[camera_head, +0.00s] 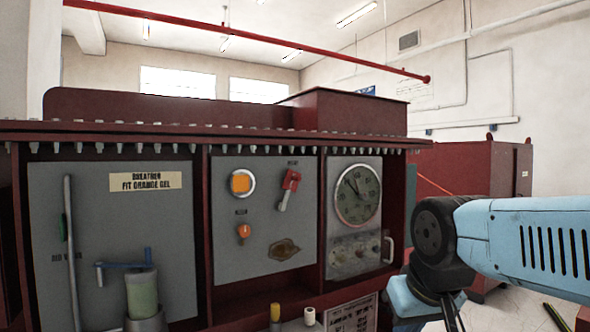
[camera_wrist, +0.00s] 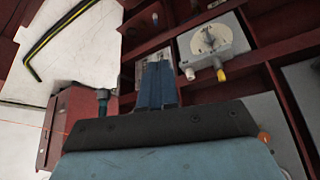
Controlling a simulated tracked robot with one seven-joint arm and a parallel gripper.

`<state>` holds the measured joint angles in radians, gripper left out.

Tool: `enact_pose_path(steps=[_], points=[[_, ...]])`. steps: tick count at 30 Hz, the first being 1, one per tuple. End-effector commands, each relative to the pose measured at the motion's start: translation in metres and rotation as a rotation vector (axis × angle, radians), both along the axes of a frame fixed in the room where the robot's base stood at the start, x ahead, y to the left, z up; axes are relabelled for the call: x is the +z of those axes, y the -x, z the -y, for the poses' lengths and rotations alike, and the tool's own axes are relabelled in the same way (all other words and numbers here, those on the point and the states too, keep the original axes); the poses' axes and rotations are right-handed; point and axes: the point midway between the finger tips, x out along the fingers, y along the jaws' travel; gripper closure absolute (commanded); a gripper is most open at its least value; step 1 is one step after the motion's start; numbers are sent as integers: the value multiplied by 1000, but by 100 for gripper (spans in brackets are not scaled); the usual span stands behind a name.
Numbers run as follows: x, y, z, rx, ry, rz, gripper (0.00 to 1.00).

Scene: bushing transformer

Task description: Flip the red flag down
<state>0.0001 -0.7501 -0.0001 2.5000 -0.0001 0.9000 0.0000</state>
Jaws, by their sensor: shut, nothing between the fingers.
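A small red flag-like piece (camera_head: 291,179) sits at the upper right of the grey middle panel (camera_head: 230,215), on a short pale stem that slants down to the left. It is raised, with its red end up. My gripper is at the lower right of the head view, its fingertips out of frame or hidden there. In the wrist view my gripper (camera_wrist: 157,72) shows blue fingers together with nothing between them. It is apart from the red piece, to its lower right in the head view. I cannot make out the red piece in the wrist view.
A round gauge (camera_head: 358,195) is to the right. A grey box with a dial (camera_wrist: 213,38) and a yellow knob is near the fingers. A red cabinet (camera_head: 470,180) stands behind my arm.

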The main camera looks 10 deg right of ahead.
Motion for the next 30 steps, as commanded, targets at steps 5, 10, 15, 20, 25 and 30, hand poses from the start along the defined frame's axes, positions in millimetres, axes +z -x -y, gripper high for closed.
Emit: enact_pose_path(steps=[5, 10, 15, 20, 25, 30], points=[[0, 0, 0, 0, 0, 0, 100], [19, -13, -3, 18, 14, -6, 100], [75, -53, -12, 72, 67, -24, 100], [139, -101, -34, 132, 132, -44, 100], [200, -150, -63, 181, 196, -59, 100], [253, -195, -99, 218, 254, -67, 100]])
